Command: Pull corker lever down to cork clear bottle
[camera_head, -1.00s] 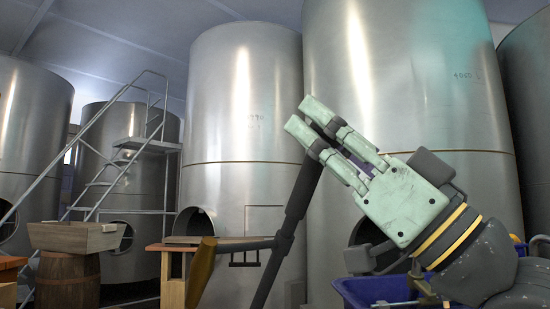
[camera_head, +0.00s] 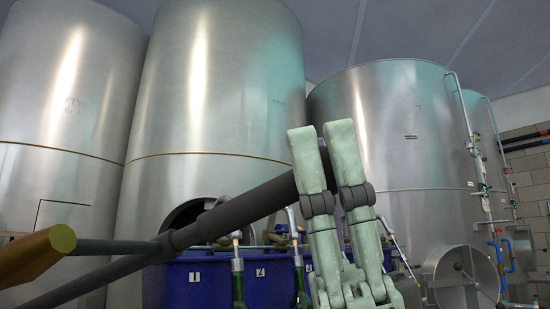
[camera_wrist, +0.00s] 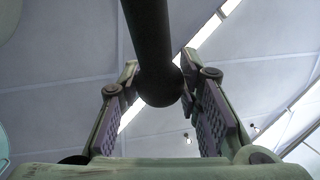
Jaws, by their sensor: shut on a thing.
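The corker lever (camera_head: 235,206) is a long dark bar that slants from the lower left up to my gripper (camera_head: 323,145). A dark cross-bar with a brass-coloured end piece (camera_head: 38,255) meets it at the left. My gripper is shut on the lever near its upper end. In the wrist view, the lever (camera_wrist: 150,40) lies between the two padded fingers of my gripper (camera_wrist: 160,82), its rounded end facing the camera. The corker's lower part and the clear bottle are not seen.
Blue tubs (camera_head: 195,285) with number labels stand behind the lever. Dark green bottle shapes (camera_head: 239,285) show in front of them. Large steel tanks (camera_head: 225,95) fill the back. A pipe stand (camera_head: 478,160) is at the right.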

